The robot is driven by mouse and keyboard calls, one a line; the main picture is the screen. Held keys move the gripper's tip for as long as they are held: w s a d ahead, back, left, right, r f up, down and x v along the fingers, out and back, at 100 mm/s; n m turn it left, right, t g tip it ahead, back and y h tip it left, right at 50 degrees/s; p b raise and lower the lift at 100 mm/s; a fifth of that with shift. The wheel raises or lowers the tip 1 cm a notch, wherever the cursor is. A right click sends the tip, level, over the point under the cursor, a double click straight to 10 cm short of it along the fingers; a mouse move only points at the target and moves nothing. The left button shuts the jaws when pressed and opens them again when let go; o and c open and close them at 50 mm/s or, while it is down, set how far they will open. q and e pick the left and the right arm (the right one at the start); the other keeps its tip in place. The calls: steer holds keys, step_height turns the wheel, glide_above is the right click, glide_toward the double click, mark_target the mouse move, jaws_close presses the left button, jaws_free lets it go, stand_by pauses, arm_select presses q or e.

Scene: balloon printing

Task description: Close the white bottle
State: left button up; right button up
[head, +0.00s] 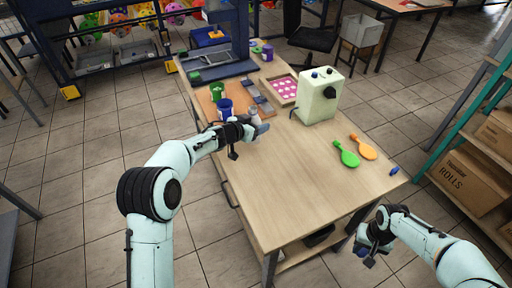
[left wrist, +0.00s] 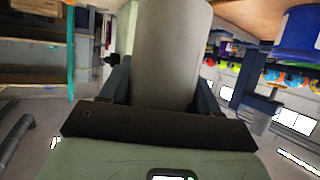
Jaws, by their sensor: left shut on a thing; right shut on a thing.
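My left gripper (head: 260,130) is shut around the white bottle. The bottle shows as a pale grey-white cylinder (left wrist: 172,50) between its fingers in the left wrist view. In the head view only a small pale part of the bottle (head: 253,114) shows beside the gripper, at the table's left edge. The bottle's mouth is not clear, so I cannot tell if a cap is on it. My right gripper (head: 366,252) is off the table's front right corner. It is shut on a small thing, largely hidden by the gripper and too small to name.
The wooden table (head: 290,190) holds green (head: 217,92) and blue (head: 225,107) containers, a pink-dotted tray (head: 284,89) and a pale green machine (head: 319,95). The table's front is clear.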

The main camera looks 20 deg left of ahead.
mark_target(256, 152)
arm_select(q)
steer(key=shift+f+b, duration=0.3)
steer(key=shift+f, duration=0.75)
arm_select(e)
steer(key=shift+f, duration=0.65)
arm_select(q)
steer(key=shift+w, duration=0.1)
